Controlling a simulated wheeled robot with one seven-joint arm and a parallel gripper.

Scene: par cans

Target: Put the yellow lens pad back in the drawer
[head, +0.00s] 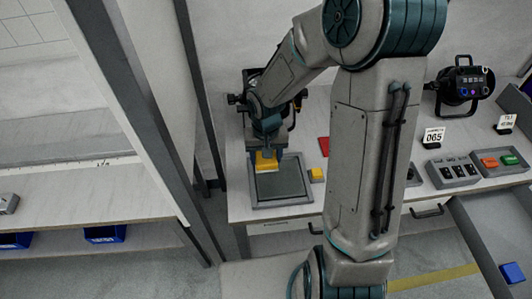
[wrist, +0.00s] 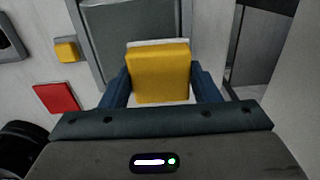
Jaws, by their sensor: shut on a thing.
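The yellow lens pad (head: 266,162) is a yellow block with a white edge, held in my gripper (head: 266,153). In the wrist view the pad (wrist: 158,72) sits between my two blue fingers (wrist: 160,92), which are shut on it. My gripper holds it over the back part of a grey-rimmed tray (head: 312,190) on the table. I cannot tell whether it touches the tray. An open drawer (head: 480,225) shows at the lower right, far from my gripper, with a blue block (head: 512,273) in it.
A smaller yellow block (head: 317,174) lies just right of the tray, and a red pad (head: 324,146) lies behind it. A button box (head: 453,171), a number 065 card (head: 434,137) and a stage lamp (head: 465,84) stand to the right. A grey post (head: 135,90) stands left.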

